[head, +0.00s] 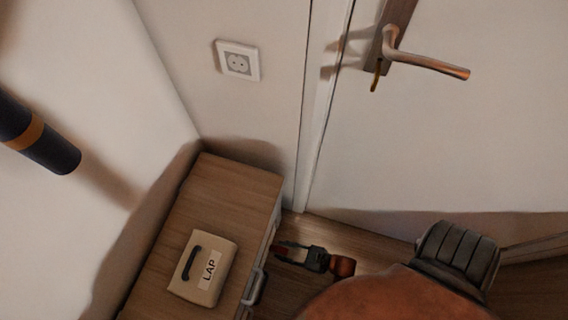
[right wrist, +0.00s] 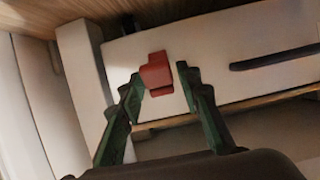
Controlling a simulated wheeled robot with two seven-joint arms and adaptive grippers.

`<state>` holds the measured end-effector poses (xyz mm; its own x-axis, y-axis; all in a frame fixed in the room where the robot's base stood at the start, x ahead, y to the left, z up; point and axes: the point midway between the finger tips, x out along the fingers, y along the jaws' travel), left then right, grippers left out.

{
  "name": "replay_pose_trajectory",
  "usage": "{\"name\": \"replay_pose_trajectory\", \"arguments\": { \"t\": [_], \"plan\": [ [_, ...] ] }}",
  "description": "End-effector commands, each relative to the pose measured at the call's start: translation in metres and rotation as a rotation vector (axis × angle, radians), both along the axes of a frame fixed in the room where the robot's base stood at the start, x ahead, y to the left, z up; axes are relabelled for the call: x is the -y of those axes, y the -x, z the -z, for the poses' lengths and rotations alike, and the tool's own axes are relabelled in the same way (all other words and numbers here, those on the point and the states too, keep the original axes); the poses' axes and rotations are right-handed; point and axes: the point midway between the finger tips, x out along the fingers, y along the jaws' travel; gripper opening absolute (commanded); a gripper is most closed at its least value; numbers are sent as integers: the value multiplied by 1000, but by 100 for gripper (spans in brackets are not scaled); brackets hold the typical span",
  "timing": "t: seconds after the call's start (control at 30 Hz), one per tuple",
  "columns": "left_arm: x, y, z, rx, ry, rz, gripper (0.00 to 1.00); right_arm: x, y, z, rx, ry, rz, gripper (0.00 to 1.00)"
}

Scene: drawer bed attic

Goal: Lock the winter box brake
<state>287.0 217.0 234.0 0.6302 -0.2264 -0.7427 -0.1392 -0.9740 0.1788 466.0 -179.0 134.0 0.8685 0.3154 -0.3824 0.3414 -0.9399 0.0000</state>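A red brake piece (right wrist: 157,75) stands out from a pale front panel (right wrist: 215,55) in the right wrist view. My right gripper (right wrist: 160,78) has its green fingers apart, one on each side of the red piece. The left finger looks very close to it, and a small gap shows at the right finger; contact is unclear. In the head view my right gripper (head: 279,251) is low beside the front of a wood-topped unit (head: 238,185). No winter label is readable. My left gripper is not in view.
A cream box labelled LAP (head: 204,268) with a dark handle lies on the unit's top. A bar handle (head: 254,287) projects from the unit's front. A white door (head: 450,140) with a lever handle (head: 430,65) is at the right. A wall socket (head: 238,61) is above the unit.

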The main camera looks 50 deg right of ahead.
Motion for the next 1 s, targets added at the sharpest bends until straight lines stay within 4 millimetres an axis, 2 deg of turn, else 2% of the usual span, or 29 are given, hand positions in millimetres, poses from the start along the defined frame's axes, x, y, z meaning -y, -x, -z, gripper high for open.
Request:
{"name": "replay_pose_trajectory", "arguments": {
  "t": [0.07,0.43,1.0],
  "plan": [
    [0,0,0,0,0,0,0,0,0,0,0,0,0,25],
    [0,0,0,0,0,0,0,0,1,0,-1,0,0,0],
    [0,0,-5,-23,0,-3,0,0,-1,-2,-10,4,1,0]
  ]
}}
